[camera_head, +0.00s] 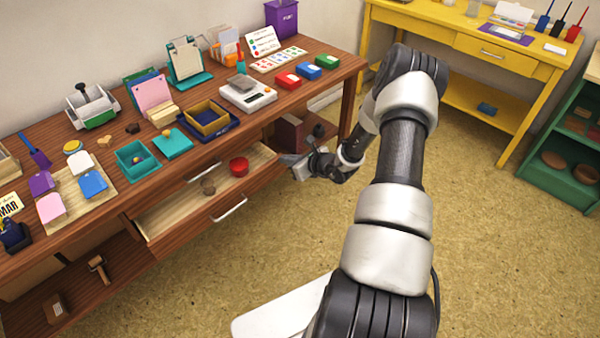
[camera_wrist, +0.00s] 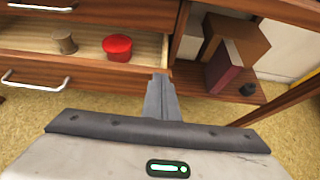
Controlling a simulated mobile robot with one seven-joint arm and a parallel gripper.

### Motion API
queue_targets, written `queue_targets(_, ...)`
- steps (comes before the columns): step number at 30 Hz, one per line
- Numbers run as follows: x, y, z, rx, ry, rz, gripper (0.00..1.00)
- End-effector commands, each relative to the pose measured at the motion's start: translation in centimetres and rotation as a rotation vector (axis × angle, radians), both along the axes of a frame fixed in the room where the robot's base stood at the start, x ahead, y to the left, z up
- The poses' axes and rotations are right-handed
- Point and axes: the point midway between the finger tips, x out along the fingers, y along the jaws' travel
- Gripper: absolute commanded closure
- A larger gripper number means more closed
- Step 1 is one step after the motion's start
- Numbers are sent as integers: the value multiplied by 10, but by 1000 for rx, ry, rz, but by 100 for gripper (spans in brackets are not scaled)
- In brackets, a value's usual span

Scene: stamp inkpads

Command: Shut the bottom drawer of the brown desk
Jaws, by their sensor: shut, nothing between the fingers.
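The brown desk (camera_head: 330,68) runs along the wall at left in the head view. Its bottom drawer (camera_head: 188,226) is pulled out, with a silver handle (camera_head: 230,208) on its front. The drawer holds a red round tin (camera_head: 239,167) and a small brown spool-like object (camera_head: 208,186). The drawer also shows in the wrist view (camera_wrist: 84,62), at upper left. My gripper (camera_head: 290,160) is shut and empty, by the right end of the drawer. In the wrist view its fingertips (camera_wrist: 160,78) are near the drawer's right front corner; I cannot tell if they touch it.
Right of the drawer, a lower shelf holds a dark red box (camera_wrist: 223,67) and a brown box (camera_wrist: 238,38). The desktop is crowded with inkpads, trays and a scale (camera_head: 247,92). A yellow table (camera_head: 470,45) and a green shelf (camera_head: 565,180) stand at right. The floor in front is clear.

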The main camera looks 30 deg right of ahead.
Motion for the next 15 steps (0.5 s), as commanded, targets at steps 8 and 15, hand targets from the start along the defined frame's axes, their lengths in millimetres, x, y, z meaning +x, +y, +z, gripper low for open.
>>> queue_targets(8, 47, 16, -2, -2, -1, 2, 100)
queue_targets(15, 64, 21, -1, -1, 1, 0, 100)
